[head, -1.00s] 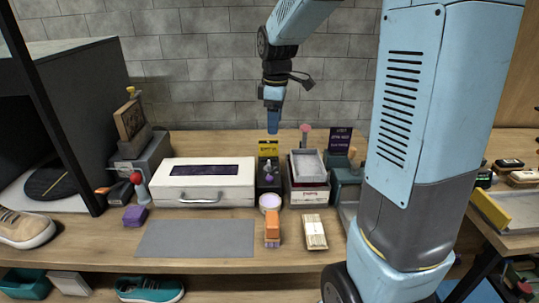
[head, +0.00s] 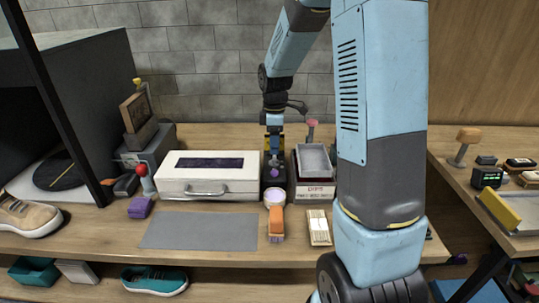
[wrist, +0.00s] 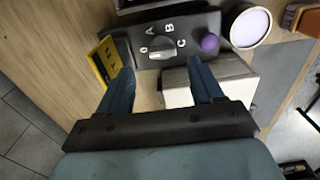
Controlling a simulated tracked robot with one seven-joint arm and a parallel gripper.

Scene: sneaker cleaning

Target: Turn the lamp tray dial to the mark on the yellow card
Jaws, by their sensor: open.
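The black dial panel (head: 275,184) stands just right of the white lamp tray (head: 182,187), mostly behind my gripper (head: 273,152) in the head view. In the wrist view the panel (wrist: 199,27) carries a grey dial (wrist: 160,48) ringed by marks that include A, B and C. The dial's pointer seems to face the leftmost mark, though this is hard to tell. The yellow card (wrist: 105,62) stands beside the panel; its writing is too small and angled to read. My gripper (wrist: 160,72) is open and empty, its fingers apart, short of the dial.
A purple knob (wrist: 209,42) sits on the panel near a round pale-topped jar (wrist: 250,27). An orange brush (head: 276,218) and a grey mat (head: 200,231) lie in front. Grey trays (head: 315,160) on a box stand close on the right.

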